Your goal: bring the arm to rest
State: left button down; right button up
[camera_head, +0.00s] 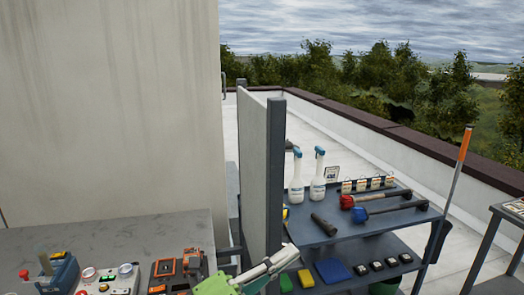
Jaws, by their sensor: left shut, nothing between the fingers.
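My left gripper (284,256) shows at the bottom middle, with a green part (216,286) at its base. Its pale fingers point up and to the right, and they look shut and empty. They overlap the left end of the dark shelf unit in the picture; I cannot tell how far apart they are from it. The rest of that arm is below the frame. My right gripper is not in view.
A grey worktop (130,237) at left holds an orange-and-black device (165,268) and a blue tool (60,272). An upright panel (254,175) stands beside the shelf unit (385,222), which carries spray bottles (296,180) and tools. A table (490,255) stands at far right.

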pick_arm(q)
jog(key=w+a+f+n+t+y, duration=0.25)
jog(key=a+f+n+y, duration=0.45)
jog(key=n, duration=0.4)
jog(key=w+a+f+n+t+y, duration=0.1)
jog(key=a+f+n+t+y, duration=0.25)
jog(key=a+n+y, duration=0.55)
jog(key=s+a+f+n+g+y, duration=0.2)
jog(key=s+a+f+n+g, duration=0.35)
jog(key=f, duration=0.55)
jog(key=s+a+f+n+g, duration=0.2)
jog(key=s+f+g, duration=0.2)
jog(key=s+f, duration=0.5)
jog(key=s+a+f+n+g, duration=0.1)
jog(key=s+f+n+g, duration=0.3)
jog(key=s, duration=0.9)
notch_tip(320, 180, down, 26)
jog(key=s+m+g, duration=0.2)
jog(key=s+a+f, duration=0.3)
jog(key=s+f, duration=1.3)
jog(key=shift+s+a+f+g, duration=0.15)
jog(key=shift+s+f+g, duration=0.1)
jog(key=shift+s+g, duration=0.2)
